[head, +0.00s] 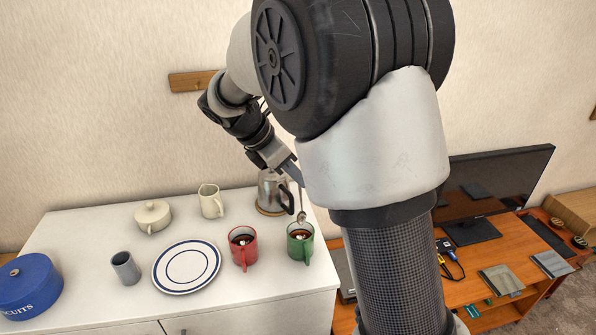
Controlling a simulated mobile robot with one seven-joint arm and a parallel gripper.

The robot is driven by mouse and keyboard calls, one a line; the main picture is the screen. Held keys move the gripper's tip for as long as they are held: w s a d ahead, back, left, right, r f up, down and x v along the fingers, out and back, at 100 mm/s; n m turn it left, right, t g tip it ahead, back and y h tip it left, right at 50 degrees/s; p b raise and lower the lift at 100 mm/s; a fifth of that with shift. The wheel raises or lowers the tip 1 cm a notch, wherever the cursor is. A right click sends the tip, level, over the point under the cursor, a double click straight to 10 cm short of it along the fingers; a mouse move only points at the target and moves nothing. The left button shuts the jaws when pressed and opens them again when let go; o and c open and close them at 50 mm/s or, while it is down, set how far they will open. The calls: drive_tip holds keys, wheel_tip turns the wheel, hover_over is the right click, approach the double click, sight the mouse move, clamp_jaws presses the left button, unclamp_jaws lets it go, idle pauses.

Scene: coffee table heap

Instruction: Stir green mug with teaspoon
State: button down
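The green mug (308,249) stands upright near the right edge of the white cabinet top, with dark liquid and a pale piece inside. The teaspoon (301,215) hangs bowl down, its bowl showing just above the mug's far rim and apart from the liquid. My gripper (297,178) is above and behind the mug, shut on the teaspoon's upper handle; the fingertips are small and partly hidden by my arm.
A red mug (243,258) with dark liquid stands just left of the green mug. A metal kettle (270,190) stands close behind on a wooden mat (266,211). A blue-rimmed plate (187,267), a grey cup (125,268), a cream jug (210,201), a lidded pot (152,216) and a blue biscuit tin (28,287) are further left.

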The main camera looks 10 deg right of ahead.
drive_tip(key=shift+f+b, duration=1.35)
drive_tip(key=shift+f, duration=2.35)
drive_tip(key=shift+p, duration=0.65)
drive_tip(key=shift+s, duration=0.1)
